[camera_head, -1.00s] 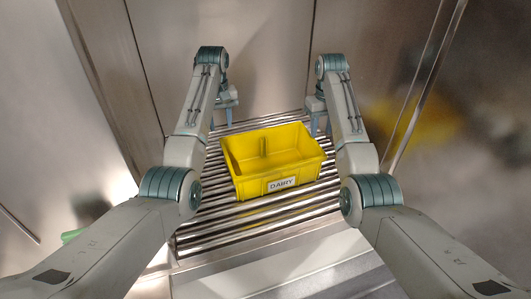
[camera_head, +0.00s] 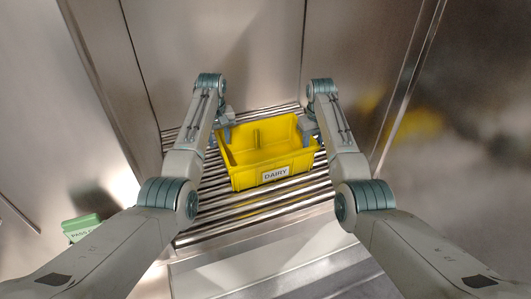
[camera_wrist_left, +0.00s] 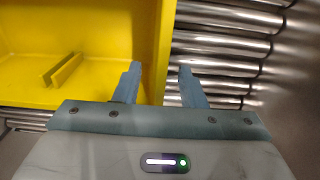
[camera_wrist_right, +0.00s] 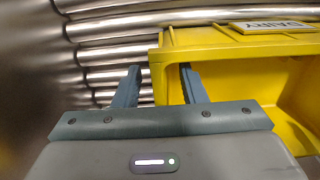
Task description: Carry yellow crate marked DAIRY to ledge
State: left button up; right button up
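The yellow crate marked DAIRY (camera_head: 240,182) sits upright and looks empty on the roller conveyor (camera_head: 215,221), its label facing me. My left gripper (camera_head: 226,131) is at its left wall; in the left wrist view the open fingers (camera_wrist_left: 160,84) straddle the wall (camera_wrist_left: 163,42), one inside and one outside. My right gripper (camera_head: 307,130) is at the right wall; in the right wrist view its open fingers (camera_wrist_right: 158,84) lie on either side of the wall edge (camera_wrist_right: 160,70). Neither is visibly clamped. I cannot tell which surface is the ledge.
Metal walls (camera_head: 215,45) enclose the conveyor at the back and sides. A flat grey strip (camera_head: 270,255) runs along its front. A green object with a partly hidden PASS label (camera_head: 84,226) is at the lower left. Bare rollers lie in front of the crate.

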pick_arm(q)
jog(key=shift+w+a+f, duration=0.1)
jog(key=shift+w+f, duration=0.15)
jog(key=shift+f, duration=0.45)
pick_arm(e)
jog(key=shift+w+f, duration=0.2)
jog(key=shift+f, duration=0.5)
pick_arm(q)
jog(key=shift+s+r, duration=0.1)
jog(key=shift+s, duration=0.05)
pick_arm(e)
jog(key=shift+s+r, duration=0.1)
pick_arm(q)
jog(key=shift+c, duration=1.3)
pick_arm(e)
jog(key=shift+s, duration=0.1)
jog(key=shift+c, duration=1.3)
pick_arm(q)
grip_shut()
pick_arm(e)
grip_shut()
pick_arm(q)
jog(key=shift+r, duration=0.1)
